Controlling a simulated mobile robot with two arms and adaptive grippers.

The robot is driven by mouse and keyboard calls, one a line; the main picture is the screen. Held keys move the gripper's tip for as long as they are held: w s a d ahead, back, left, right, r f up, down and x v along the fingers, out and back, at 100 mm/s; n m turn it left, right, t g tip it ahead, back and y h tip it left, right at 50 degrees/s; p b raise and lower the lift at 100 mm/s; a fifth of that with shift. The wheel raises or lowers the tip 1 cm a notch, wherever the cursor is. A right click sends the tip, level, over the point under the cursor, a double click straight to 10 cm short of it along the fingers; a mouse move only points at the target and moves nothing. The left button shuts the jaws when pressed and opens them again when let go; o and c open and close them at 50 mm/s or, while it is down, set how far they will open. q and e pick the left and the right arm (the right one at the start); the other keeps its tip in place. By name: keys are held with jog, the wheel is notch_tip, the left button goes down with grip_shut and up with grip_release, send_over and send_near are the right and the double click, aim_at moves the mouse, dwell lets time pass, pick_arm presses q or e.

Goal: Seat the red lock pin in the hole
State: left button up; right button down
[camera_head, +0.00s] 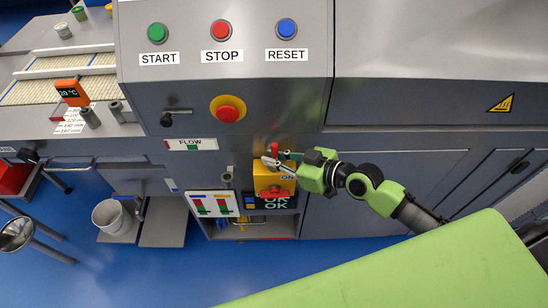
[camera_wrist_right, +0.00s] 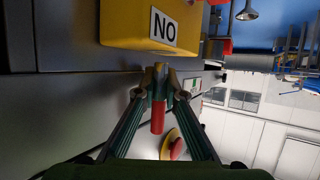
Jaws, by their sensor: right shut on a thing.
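The red lock pin (camera_head: 275,149) is upright just above the yellow switch box (camera_head: 262,179). In the right wrist view its red handle (camera_wrist_right: 157,118) shows between the fingers, with a brass-coloured part at the fingertips. My right gripper (camera_head: 271,161) is shut on the pin at the top of the box. The wrist view is upside down, and the box (camera_wrist_right: 125,25) with its label shows just past the fingertips (camera_wrist_right: 160,72). The hole is hidden, and I cannot tell whether the pin's tip is in it. My left gripper is not in view.
A red rotary handle (camera_head: 275,192) is on the box's front. A red emergency button (camera_head: 229,110) sits on the panel above, left of the pin. A FLOW label (camera_head: 190,144) and a gauge plate (camera_head: 212,204) are to the left. A green surface (camera_head: 420,270) fills the lower right.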

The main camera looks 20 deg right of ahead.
jog(key=shift+w+d+f, duration=0.1)
jog(key=shift+d, duration=0.05)
dwell(0.3)
jog(key=shift+f+b, duration=0.25)
jog(key=shift+b, duration=0.25)
jog(key=shift+f, duration=0.1)
jog(key=shift+w+d, duration=0.1)
jog(key=shift+d, duration=0.05)
dwell(1.4)
jog(key=shift+f+b, duration=0.15)
jog(key=shift+b, duration=0.25)
jog(key=shift+r, duration=0.2)
jog(key=shift+w+r, duration=0.15)
dwell(1.6)
jog(key=shift+f, duration=0.2)
